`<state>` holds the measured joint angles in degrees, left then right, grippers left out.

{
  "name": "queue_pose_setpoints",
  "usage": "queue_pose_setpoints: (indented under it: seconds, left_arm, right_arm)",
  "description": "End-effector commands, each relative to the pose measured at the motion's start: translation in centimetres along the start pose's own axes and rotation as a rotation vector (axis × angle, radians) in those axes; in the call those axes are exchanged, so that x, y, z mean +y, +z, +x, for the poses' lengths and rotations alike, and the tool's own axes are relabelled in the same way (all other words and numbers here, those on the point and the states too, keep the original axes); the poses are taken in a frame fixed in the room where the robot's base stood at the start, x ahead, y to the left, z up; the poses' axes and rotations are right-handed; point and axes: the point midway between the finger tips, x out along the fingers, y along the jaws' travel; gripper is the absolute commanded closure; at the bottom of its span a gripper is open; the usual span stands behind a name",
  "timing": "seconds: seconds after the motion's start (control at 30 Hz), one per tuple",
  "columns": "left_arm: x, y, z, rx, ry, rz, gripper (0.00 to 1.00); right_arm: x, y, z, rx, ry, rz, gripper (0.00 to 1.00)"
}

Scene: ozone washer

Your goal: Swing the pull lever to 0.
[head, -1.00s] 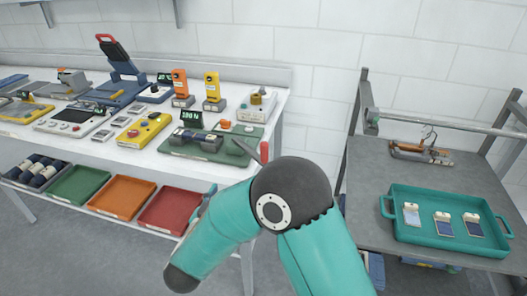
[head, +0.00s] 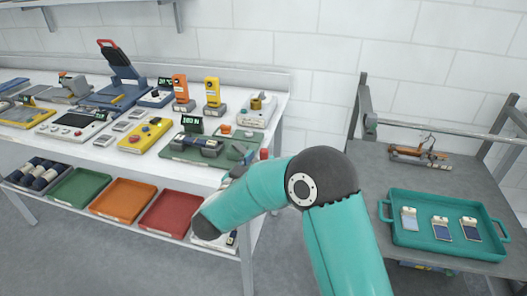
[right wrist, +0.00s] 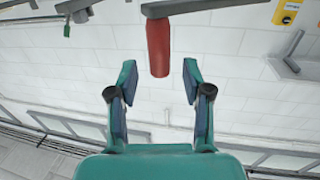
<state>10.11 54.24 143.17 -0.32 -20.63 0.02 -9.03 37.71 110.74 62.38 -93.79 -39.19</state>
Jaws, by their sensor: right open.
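The pull lever is the red handle (head: 264,154) at the right end of the green test stand (head: 244,151), near the table's front right corner. In the head view only its upper part shows above my arm. In the right wrist view the red handle (right wrist: 158,45) points toward my right gripper (right wrist: 159,78). The gripper is open, its two teal fingers on either side of the handle's near end, apart from it. In the head view my forearm hides most of this gripper. A small display (head: 192,124) stands on the test stand; its digits are hard to read. My left gripper is not in view.
The white table (head: 110,155) holds several devices, among them a yellow box (head: 146,135) and a blue press (head: 117,92). A red tray (head: 172,212) is on the shelf below. At right, a teal tray (head: 400,240) stands on a grey cart (head: 375,170).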

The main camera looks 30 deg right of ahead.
Motion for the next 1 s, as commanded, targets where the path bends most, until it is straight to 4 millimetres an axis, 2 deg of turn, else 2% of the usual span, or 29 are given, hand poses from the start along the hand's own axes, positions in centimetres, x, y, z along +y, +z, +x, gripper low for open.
queue_pose_setpoints:
  seconds: [0.1,0.23,0.6,0.67,0.9,1.0]
  left_arm:
    - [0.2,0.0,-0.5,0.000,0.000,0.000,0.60]
    - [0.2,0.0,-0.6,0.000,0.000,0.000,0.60]
    - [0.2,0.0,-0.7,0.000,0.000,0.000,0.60]
    - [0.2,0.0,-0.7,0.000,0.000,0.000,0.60]
    - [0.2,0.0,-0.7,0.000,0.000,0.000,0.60]
    - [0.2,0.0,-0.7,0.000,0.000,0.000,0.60]
  right_arm:
    - [0.1,-0.1,1.9,-0.001,0.003,-0.001,0.50]
    - [0.0,0.0,3.0,-0.001,0.001,-0.001,0.50]
    - [0.1,0.0,3.5,0.000,0.000,-0.001,0.50]
    - [0.1,0.0,3.5,0.000,0.000,-0.001,0.59]
    - [0.1,0.0,3.5,0.000,0.001,0.000,0.99]
    - [0.1,0.0,3.5,0.000,0.001,0.000,1.00]
